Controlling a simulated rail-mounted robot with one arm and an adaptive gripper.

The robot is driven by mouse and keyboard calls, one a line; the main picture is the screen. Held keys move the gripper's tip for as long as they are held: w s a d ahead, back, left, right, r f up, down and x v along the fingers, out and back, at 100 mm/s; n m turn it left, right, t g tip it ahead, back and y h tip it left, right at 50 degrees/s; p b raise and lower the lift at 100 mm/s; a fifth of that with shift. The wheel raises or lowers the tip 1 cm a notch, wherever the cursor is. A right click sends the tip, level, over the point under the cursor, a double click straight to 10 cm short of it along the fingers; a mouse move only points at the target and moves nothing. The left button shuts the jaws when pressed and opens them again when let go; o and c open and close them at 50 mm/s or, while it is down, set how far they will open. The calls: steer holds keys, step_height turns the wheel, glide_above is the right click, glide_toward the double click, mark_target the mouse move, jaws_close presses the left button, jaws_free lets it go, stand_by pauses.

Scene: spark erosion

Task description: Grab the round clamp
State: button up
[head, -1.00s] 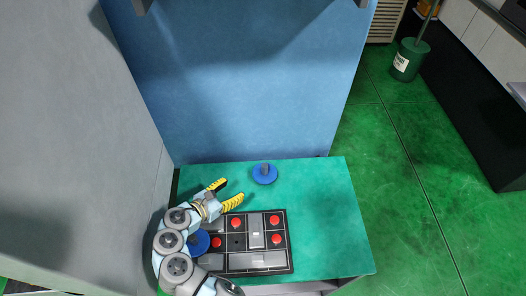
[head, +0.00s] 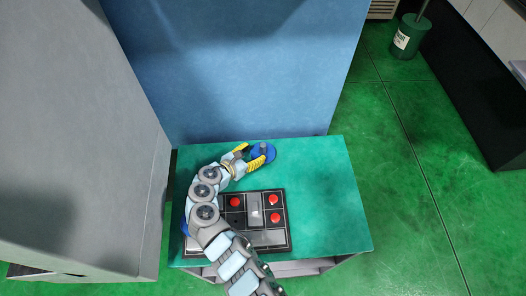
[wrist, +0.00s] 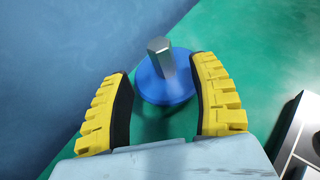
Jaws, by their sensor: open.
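The round clamp is a blue disc (head: 269,153) with a grey upright post, on the green tabletop near the blue wall. In the wrist view, its blue disc (wrist: 166,92) and hexagonal metal post (wrist: 160,57) show between and slightly beyond my fingertips. My gripper (head: 256,154) is open, with two yellow ribbed fingers, one on each side of the clamp's near part. It holds nothing. I cannot tell whether a finger touches the disc. A second blue round piece (head: 186,226) is mostly hidden behind my arm.
A black framed tray (head: 287,240) with red knobs and grey blocks sits close to my arm. The blue wall (head: 240,80) rises behind the table and a grey panel (head: 80,130) stands at left. The right side of the green tabletop (head: 325,190) is clear.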

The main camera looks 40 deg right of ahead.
mark_target(261, 149)
steer(key=shift+x, duration=2.7)
steer(key=shift+s+r, duration=0.1)
steer(key=shift+s, duration=0.1)
jaws_close()
